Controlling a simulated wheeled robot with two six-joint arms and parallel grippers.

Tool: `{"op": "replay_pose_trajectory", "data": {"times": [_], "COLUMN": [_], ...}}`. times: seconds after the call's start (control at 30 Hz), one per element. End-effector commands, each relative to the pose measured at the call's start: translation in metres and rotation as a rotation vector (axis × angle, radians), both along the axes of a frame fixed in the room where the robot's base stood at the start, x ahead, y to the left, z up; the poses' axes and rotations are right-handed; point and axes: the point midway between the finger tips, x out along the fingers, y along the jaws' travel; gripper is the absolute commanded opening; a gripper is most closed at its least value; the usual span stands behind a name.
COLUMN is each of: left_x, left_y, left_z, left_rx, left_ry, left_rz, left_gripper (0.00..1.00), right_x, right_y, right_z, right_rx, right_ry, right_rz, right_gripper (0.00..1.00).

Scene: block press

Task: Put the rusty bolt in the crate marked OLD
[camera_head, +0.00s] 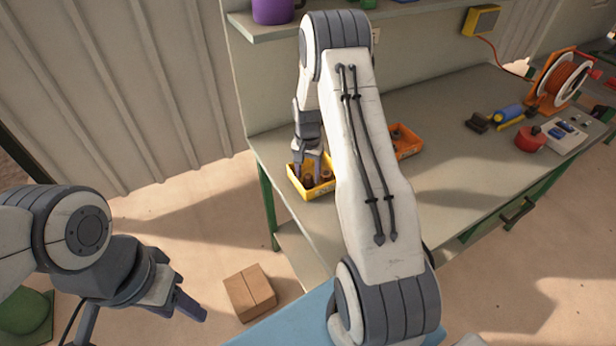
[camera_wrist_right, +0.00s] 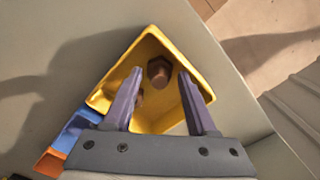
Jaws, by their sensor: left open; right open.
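A yellow crate (camera_head: 328,189) stands at the near left corner of the workbench and holds brown bolts (camera_head: 326,176). My right gripper (camera_head: 308,172) is open and points down into this crate. In the right wrist view its fingers (camera_wrist_right: 160,75) are apart, with the bolt between and beyond their tips. My left gripper (camera_head: 145,318) is open and empty, off the bench. No OLD marking is readable.
An orange crate (camera_head: 407,141) stands further right, partly behind my right arm. A blue crate (camera_wrist_right: 82,128) shows in the right wrist view. A cable reel (camera_head: 565,82), red item (camera_head: 530,138) and tools lie right. A cardboard box (camera_head: 250,292) is on the floor.

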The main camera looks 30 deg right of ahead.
Motion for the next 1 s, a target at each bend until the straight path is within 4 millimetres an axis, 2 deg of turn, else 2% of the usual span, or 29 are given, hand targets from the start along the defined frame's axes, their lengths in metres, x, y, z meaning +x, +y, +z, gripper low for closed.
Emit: {"op": "replay_pose_trajectory", "data": {"times": [0.1,0.4,0.6,0.77,0.87,0.97,1.0], "left_x": [0.0,0.0,0.0,0.0,0.0,0.0,0.0], "left_y": [0.0,0.0,0.0,0.0,0.0,0.0,0.0], "left_z": [-0.011,-0.025,-0.027,-0.027,-0.027,-0.027,-0.027], "left_rx": [0.001,0.001,0.001,0.001,0.001,0.001,0.001], "left_ry": [0.001,0.001,0.001,0.001,0.001,0.001,0.001], "left_rz": [0.0,-0.001,-0.001,-0.001,-0.001,-0.001,-0.001], "left_gripper": [0.5,0.5,0.5,0.5,0.5,0.5,0.5], "right_x": [0.001,0.0,0.0,0.0,-0.002,-0.016,-0.029], "right_y": [0.0,0.0,0.0,0.004,0.032,0.096,0.129], "right_z": [0.022,0.084,0.105,0.109,0.12,0.143,0.153], "right_rx": [-0.002,-0.001,0.0,0.0,0.002,0.008,0.012], "right_ry": [-0.005,-0.003,0.0,0.0,-0.006,-0.017,-0.022], "right_rz": [0.0,0.0,0.0,0.01,0.09,0.279,0.384], "right_gripper": [0.57,0.57,0.57,0.57,0.57,0.57,0.57]}}
